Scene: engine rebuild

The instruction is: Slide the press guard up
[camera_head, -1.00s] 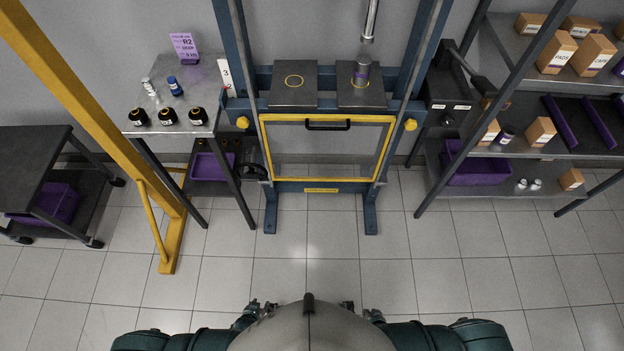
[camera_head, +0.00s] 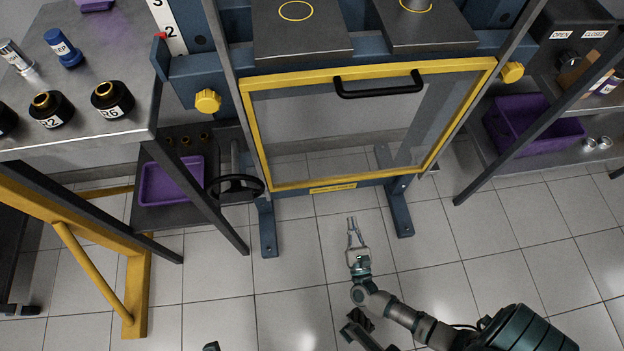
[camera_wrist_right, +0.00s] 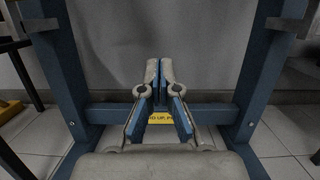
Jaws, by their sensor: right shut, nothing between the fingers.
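The press guard (camera_head: 370,72) is a clear panel in a yellow frame on the front of the blue press (camera_head: 270,225). It sits below the two dark plates (camera_head: 300,30). Its black handle (camera_head: 378,88) runs along the upper edge. My right gripper (camera_head: 352,221) is shut and empty, apart from the guard and below it in the head view. In the right wrist view its fingers (camera_wrist_right: 160,70) point between the blue posts, partly covering the yellow label (camera_wrist_right: 160,118) on the crossbar. My left gripper is not in view.
Yellow knobs (camera_head: 207,101) flank the guard. A shelf with another purple bin (camera_head: 535,125) stands at right. The tiled floor before the press is clear.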

